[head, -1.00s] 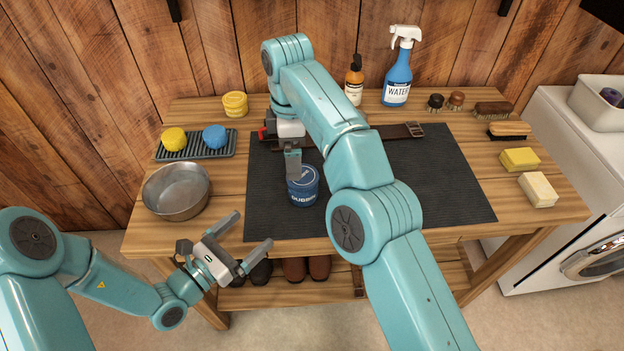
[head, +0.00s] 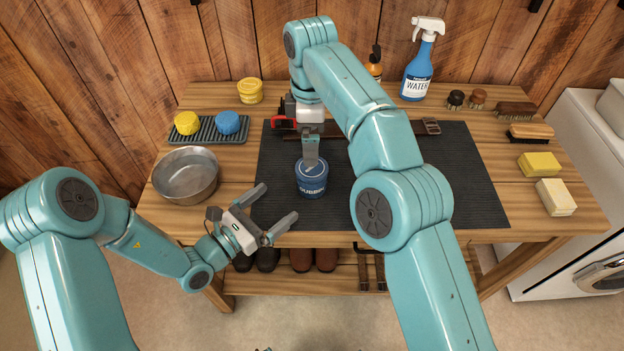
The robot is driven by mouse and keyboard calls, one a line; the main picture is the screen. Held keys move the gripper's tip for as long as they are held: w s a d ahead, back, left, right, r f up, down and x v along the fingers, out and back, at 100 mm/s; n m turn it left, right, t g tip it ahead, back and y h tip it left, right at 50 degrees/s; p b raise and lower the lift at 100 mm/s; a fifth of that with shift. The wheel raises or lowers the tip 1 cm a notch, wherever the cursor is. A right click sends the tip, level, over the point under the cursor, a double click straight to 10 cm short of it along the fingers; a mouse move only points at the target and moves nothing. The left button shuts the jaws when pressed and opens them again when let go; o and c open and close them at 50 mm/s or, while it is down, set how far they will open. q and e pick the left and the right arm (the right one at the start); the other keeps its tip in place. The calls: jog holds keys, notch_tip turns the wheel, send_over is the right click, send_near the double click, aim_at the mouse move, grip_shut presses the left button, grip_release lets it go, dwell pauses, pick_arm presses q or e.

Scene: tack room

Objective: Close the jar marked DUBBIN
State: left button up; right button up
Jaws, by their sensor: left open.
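The blue jar marked DUBBIN (head: 312,190) stands upright on the dark mat (head: 430,190), near its front left part. My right gripper (head: 311,162) points down at the top of the jar from behind, and its finger covers part of the top. I cannot tell if it grips a lid or only touches or hovers, nor how the lid sits. My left gripper (head: 281,204) is open and empty, in front of the jar and to its left, with its fingers pointing toward the jar but apart from it.
A metal bowl (head: 186,176) stands left of the mat. Behind it are a ribbed tray (head: 208,136) with yellow and blue round items, and a yellow tin (head: 249,91). A strap, a WATER spray bottle (head: 418,72), brushes and sponges (head: 540,164) are farther back and right.

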aim_at(301, 184)
pick_arm(q)
jog(key=x, duration=1.1)
jog(key=shift+d, duration=0.2)
jog(key=shift+x, duration=0.75)
pick_arm(e)
jog(key=shift+w+d, duration=0.1)
jog(key=shift+d, duration=0.05)
pick_arm(q)
jog(key=shift+w, duration=0.1)
grip_shut()
jog(key=shift+a, duration=0.1)
pick_arm(e)
jog(key=n, duration=1.8)
